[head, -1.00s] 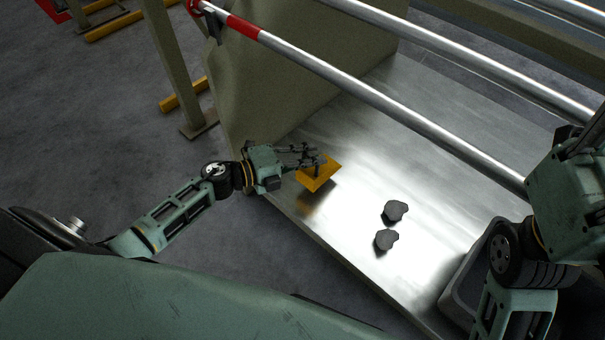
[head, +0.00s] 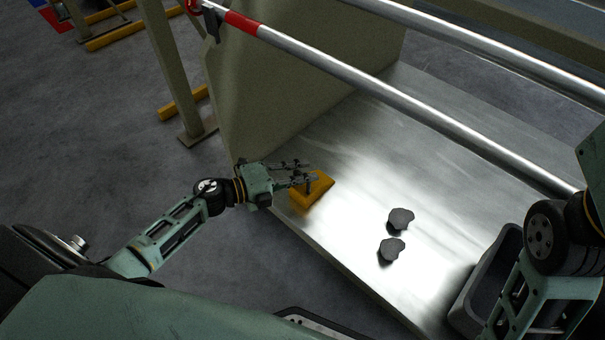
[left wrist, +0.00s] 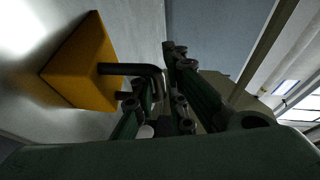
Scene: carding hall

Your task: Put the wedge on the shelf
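The wedge (head: 319,190), a yellow-orange block with a dark bent handle, sits on the near left part of the shiny metal shelf (head: 345,235). In the left wrist view the wedge (left wrist: 85,65) is at the left, with its handle reaching between my fingers. My left gripper (head: 308,173) is at the wedge's handle with its fingers spread apart. In the left wrist view the gripper (left wrist: 152,78) shows a gap between its fingers, with the handle in it. My right gripper is out of view; only part of that arm shows at the right.
Two dark lumps (head: 401,219) (head: 392,249) lie on the shelf to the right of the wedge. A grey bin (head: 484,275) stands at the lower right. A metal rail (head: 400,105) with a red band crosses above the shelf. A beige side panel (head: 290,95) rises behind.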

